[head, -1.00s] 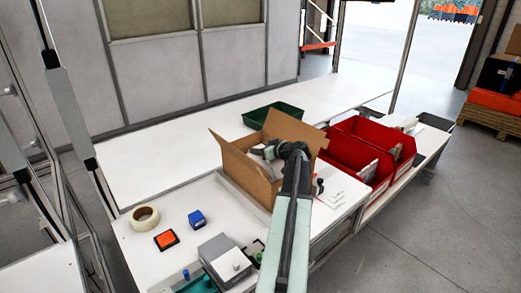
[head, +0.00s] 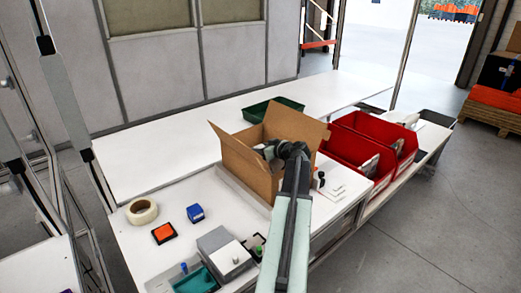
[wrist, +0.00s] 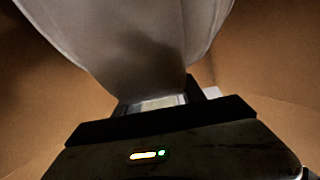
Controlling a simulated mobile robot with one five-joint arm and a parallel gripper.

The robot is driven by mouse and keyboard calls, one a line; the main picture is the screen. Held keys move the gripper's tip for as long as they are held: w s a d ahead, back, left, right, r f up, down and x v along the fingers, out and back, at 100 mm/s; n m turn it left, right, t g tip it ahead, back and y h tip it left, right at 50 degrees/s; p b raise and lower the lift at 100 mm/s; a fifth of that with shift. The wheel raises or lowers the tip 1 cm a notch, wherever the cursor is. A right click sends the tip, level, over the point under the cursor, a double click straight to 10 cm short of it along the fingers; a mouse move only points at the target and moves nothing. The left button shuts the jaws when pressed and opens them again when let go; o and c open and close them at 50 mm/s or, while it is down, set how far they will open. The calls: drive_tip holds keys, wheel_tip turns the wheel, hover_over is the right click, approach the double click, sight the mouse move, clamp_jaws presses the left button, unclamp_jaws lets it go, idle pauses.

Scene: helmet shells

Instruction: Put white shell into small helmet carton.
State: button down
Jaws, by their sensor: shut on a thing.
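The small helmet carton (head: 246,169) is an open brown box with its flaps spread, standing on the white bench. My gripper (wrist: 158,100) is down inside the carton and shut on the white shell (wrist: 135,40), which fills the upper left of the wrist view. Brown cardboard walls show on both sides of the shell there. In the head view my arm and the carton's walls hide most of the shell and the gripper's fingers. I cannot tell whether the shell touches the carton's floor.
Red bins (head: 352,150) stand right of the carton, and a green tray (head: 256,108) lies behind it. A tape roll (head: 141,211), a blue block (head: 196,213), an orange pad (head: 163,233) and a grey box (head: 224,254) are in front. The bench's far strip is mostly clear.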

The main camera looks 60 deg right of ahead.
drive_tip(key=c, duration=0.6)
unclamp_jaws()
drive_tip(key=shift+r, duration=0.15)
